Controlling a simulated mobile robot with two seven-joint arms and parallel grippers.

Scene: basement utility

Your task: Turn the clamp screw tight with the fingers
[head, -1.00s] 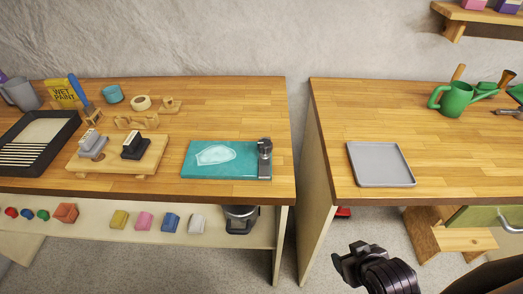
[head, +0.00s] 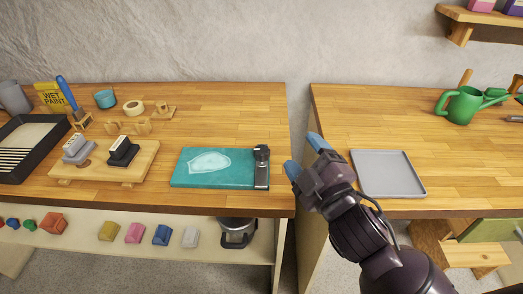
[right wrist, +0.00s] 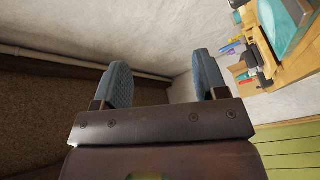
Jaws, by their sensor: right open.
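The clamp (head: 262,167) is a dark metal piece standing at the right edge of a teal board (head: 212,181), with a round knob-like top that is probably its screw. The board lies near the front right of the left bench and bears a pale patch. My right gripper (head: 304,154) is open and empty, raised over the gap between the benches, to the right of the clamp and apart from it. Its two blue fingertips (right wrist: 160,85) stand wide apart in the right wrist view. My left gripper is not in view.
A grey tray (head: 418,184) and a green watering can (head: 466,104) are on the right bench. Bare wood lies behind the teal board.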

